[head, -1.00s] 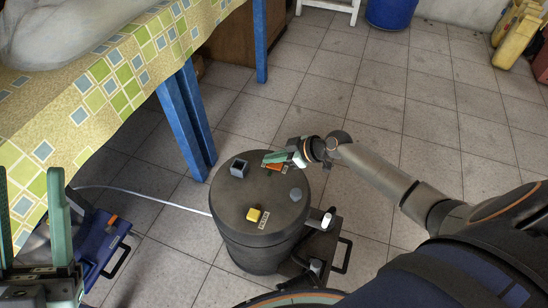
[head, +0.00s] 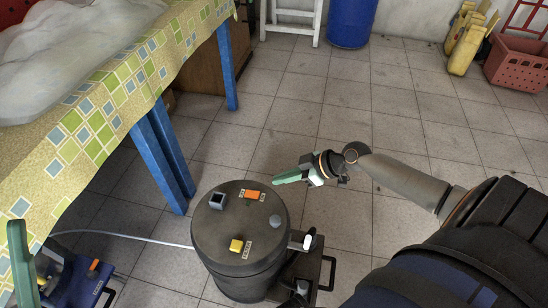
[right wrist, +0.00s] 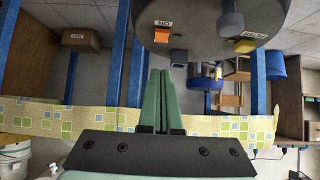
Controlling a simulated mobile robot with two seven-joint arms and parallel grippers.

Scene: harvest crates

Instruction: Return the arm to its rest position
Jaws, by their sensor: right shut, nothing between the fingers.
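My right gripper (head: 280,179) has green fingers and hangs in the air by the far right edge of the dark drum (head: 240,262), apart from the parts on its lid. In the right wrist view its two green fingers (right wrist: 158,100) are pressed together with nothing between them. My right arm reaches in from the right, over the floor. My left gripper shows at the lower left edge as one upright green finger (head: 20,262); the other finger is outside the picture. No second finger lies against it.
The drum lid carries an orange block (head: 252,195), a yellow block (head: 236,245), a grey square socket (head: 217,201) and a grey knob (head: 275,221). A cloth-covered table (head: 105,105) stands left. A blue barrel (head: 352,22) and red crate (head: 515,62) stand behind. The tiled floor between is clear.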

